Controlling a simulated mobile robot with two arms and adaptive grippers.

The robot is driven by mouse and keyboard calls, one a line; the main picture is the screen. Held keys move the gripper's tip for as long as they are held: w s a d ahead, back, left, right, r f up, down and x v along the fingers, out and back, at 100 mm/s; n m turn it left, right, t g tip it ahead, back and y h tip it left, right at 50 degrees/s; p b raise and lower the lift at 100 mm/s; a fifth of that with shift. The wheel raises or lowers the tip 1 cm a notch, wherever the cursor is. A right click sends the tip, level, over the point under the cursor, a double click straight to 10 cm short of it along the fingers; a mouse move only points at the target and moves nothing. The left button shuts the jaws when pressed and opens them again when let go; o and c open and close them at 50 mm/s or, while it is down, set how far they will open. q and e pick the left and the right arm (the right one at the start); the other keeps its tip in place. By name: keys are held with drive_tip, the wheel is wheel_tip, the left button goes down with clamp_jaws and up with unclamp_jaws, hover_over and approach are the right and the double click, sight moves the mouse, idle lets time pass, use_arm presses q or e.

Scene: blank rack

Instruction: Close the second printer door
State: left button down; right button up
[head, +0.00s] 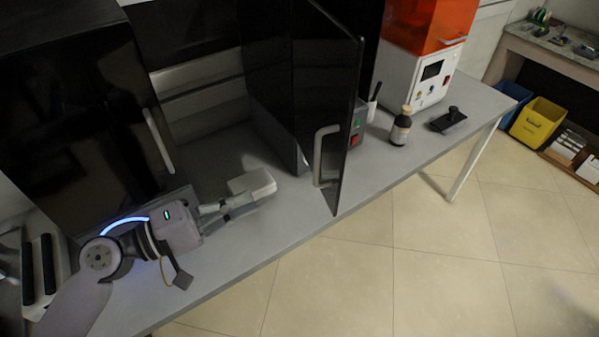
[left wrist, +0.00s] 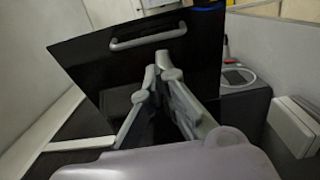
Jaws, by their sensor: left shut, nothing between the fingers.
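The second printer (head: 272,110) stands mid-bench with its dark glass door (head: 330,90) swung open toward the bench's front edge. The door's light grey handle (head: 321,155) is near its lower free edge. The dark door also shows in the left wrist view (left wrist: 110,68), with its handle (left wrist: 148,37) beyond my fingertips. My left gripper (head: 246,200) is low over the bench, left of the open door, pointing right toward it. Its fingers are shut and empty (left wrist: 170,65), apparently apart from the door. My right gripper is not in view.
Another dark printer (head: 80,110) at left has its door shut. A white block (head: 253,182) lies close beside my left fingers. Right of the door are a brown bottle (head: 401,126), a black object (head: 448,120) and an orange-and-white machine (head: 405,75). Floor in front is clear.

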use_arm(q)
drive_tip(key=p+x, duration=0.5)
drive_tip(key=x, duration=0.7)
drive_tip(key=shift+p, duration=0.3)
